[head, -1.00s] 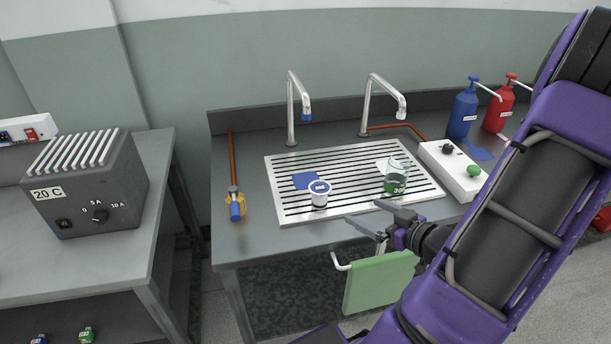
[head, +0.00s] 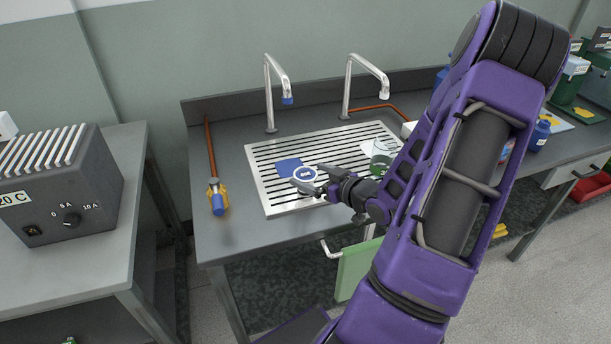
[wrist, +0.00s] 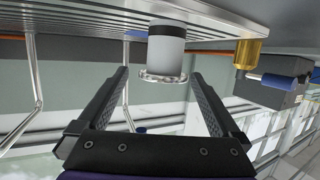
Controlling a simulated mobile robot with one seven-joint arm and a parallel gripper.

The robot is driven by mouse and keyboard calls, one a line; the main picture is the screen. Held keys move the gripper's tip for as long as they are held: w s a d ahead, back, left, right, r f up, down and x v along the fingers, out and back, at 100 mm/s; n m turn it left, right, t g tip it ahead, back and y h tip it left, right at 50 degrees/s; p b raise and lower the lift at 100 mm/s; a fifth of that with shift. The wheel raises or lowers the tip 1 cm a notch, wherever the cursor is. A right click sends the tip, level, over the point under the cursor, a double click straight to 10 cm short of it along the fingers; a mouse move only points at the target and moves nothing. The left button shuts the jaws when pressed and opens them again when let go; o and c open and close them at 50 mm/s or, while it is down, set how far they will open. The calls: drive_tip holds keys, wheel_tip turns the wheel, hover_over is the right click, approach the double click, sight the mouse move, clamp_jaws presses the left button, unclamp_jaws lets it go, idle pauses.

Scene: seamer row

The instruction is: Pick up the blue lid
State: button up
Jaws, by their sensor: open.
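My gripper (head: 312,179) is open at the jar. In the wrist view its fingers (wrist: 160,76) stand apart on either side of the lid end, with gaps visible. Part of the jar is hidden by the fingers in the head view.
A blue square (head: 289,166) lies on the drainer (head: 277,203) beside the jar. A glass beaker with green (head: 380,160) stands to the right, partly behind my arm. Two taps (head: 270,95) rise behind.

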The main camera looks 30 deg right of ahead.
sight(304, 173)
drive_tip(key=x, duration=0.2)
drive_tip(key=b+x, duration=0.1)
drive_tip(key=x, duration=0.2)
drive_tip(key=shift+w+a, duration=0.15)
drive_tip(key=shift+a, duration=0.1)
drive_tip(key=c, duration=1.2)
